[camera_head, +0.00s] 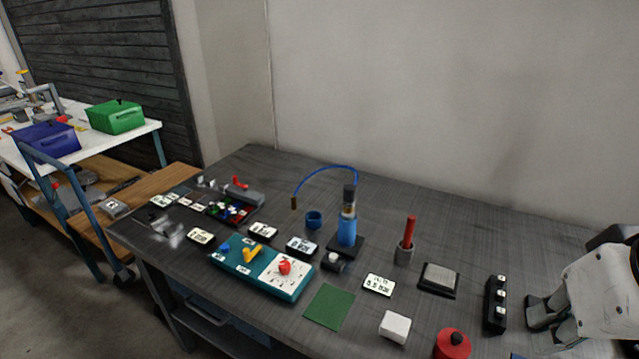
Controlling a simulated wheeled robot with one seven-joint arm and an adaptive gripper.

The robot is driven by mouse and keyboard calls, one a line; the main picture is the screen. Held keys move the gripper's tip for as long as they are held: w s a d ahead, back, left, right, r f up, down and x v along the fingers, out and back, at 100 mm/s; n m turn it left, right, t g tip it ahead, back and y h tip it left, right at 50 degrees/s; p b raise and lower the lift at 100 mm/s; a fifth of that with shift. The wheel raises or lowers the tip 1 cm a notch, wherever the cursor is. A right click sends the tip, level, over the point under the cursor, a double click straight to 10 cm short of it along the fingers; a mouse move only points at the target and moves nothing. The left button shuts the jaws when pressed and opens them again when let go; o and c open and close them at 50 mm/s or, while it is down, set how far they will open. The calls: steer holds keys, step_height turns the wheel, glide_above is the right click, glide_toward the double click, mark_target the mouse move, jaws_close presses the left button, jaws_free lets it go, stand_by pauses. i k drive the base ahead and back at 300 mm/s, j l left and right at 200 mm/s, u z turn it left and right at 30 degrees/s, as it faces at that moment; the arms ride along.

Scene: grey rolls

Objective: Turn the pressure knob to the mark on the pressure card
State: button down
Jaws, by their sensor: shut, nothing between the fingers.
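A red knob (284,267) sits on a white dial plate with small marks, at the right part of a teal panel (240,272) on the dark bench. Its exact pointing direction is too small to tell. A white card (378,284) with dark print that seems to read 5.5 bar lies to the right of the panel; it looks like the pressure card. My gripper (538,312) is at the right edge, far from the knob, shut and empty. Its fingers are small and dark in this view.
A yellow lever (252,254) stands left of the knob. Behind are a blue cylinder (347,231) with a blue hose and several cards. A green mat (329,306), white block (395,327), red round part (453,344) and black switch block (495,304) lie between gripper and panel.

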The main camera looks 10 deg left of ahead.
mark_target(285, 266)
steer(key=u, duration=0.8)
steer(key=z, duration=0.5)
steer(key=k+l, duration=0.1)
steer(key=k, duration=0.55)
steer(key=i+j+z, duration=0.3)
steer(key=i+j, duration=0.6)
steer(key=j, duration=0.1)
